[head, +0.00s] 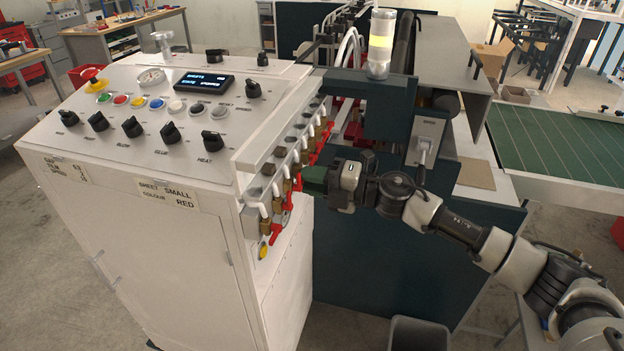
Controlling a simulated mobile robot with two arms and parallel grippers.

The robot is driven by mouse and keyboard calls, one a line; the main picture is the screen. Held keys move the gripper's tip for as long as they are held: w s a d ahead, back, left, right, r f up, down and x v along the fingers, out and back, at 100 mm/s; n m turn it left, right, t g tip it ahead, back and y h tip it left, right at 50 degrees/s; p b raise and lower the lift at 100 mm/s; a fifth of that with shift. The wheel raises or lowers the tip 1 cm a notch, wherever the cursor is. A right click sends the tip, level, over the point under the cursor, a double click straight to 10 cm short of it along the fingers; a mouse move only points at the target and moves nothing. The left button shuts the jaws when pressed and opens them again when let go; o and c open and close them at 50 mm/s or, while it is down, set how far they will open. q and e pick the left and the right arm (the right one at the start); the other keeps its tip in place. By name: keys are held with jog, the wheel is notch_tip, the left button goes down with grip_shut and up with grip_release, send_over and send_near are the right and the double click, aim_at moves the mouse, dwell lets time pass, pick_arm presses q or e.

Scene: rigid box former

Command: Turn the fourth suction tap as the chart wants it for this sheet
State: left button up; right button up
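A row of several suction taps, brass bodies with red handles, runs along the right side of the white control cabinet (150,270). The nearest tap (265,226) is at the front end of the row, and the others recede toward the back. My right gripper (309,180) reaches in from the right, with its green fingers beside the middle of the row. I cannot tell whether it touches a handle or whether its fingers are open. A label (168,194) on the cabinet front reads "SHEET SMALL COLOUR RED". My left gripper is out of view.
The sloping panel carries several black knobs, coloured buttons, a gauge (151,77) and a small display (203,82). A second label (68,171) is on the cabinet front. A dark machine housing (380,260) and a signal lamp (381,43) stand behind the taps. A grey bin (419,335) is below.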

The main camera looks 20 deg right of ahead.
jog(key=b+v, duration=0.4)
jog(key=v, duration=0.6)
jog(key=shift+s+d, duration=0.25)
jog(key=shift+d, duration=0.05)
